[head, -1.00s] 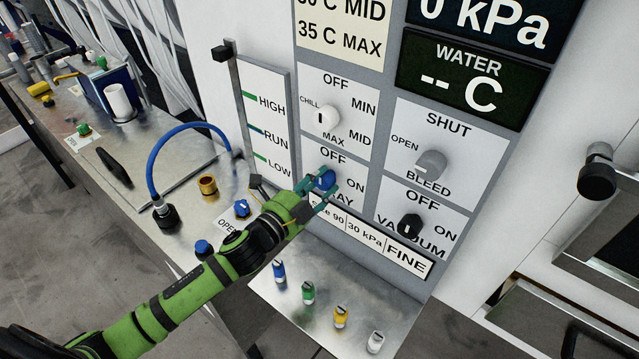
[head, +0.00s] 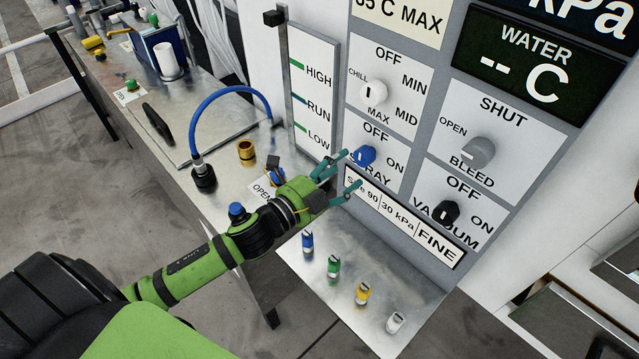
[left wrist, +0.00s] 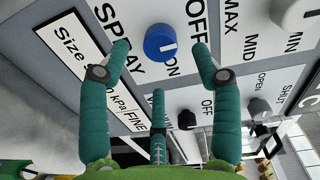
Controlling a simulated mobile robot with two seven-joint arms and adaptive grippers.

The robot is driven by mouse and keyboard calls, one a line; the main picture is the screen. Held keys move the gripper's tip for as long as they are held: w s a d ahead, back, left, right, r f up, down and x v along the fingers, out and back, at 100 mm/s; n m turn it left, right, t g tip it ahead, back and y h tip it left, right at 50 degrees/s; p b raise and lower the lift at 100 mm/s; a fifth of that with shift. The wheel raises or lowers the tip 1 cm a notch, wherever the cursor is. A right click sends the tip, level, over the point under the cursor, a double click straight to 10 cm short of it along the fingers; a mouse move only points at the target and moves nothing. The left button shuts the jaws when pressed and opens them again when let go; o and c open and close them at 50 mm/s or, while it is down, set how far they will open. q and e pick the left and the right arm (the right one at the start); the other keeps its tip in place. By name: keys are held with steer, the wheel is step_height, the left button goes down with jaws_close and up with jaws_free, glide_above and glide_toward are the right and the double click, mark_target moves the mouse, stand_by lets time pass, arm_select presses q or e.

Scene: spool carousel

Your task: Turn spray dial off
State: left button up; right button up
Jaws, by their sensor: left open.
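The blue spray dial (head: 364,156) is on the upright panel, with OFF above it and ON to its right. It also shows in the left wrist view (left wrist: 160,43), with a pale mark on its face. I cannot tell surely which label the mark points to. My left gripper (head: 352,171) is open and empty, just in front of the dial and a little below and left of it. In the left wrist view its teal fingers (left wrist: 160,50) spread to either side of the dial, which appears beyond the tips. Part of the SPRAY label is hidden by the fingers. My right gripper is out of view.
The white chill dial (head: 374,92) is above, the grey bleed dial (head: 477,152) to the right and the black vacuum dial (head: 445,212) lower right. Several small coloured pegs, one green (head: 333,266), stand on the metal shelf below. A blue hose (head: 232,92) arches at left.

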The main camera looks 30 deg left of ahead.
arm_select(q)
steer(key=v, duration=0.6)
steer(key=shift+s, duration=0.25)
steer(key=shift+a, duration=0.1)
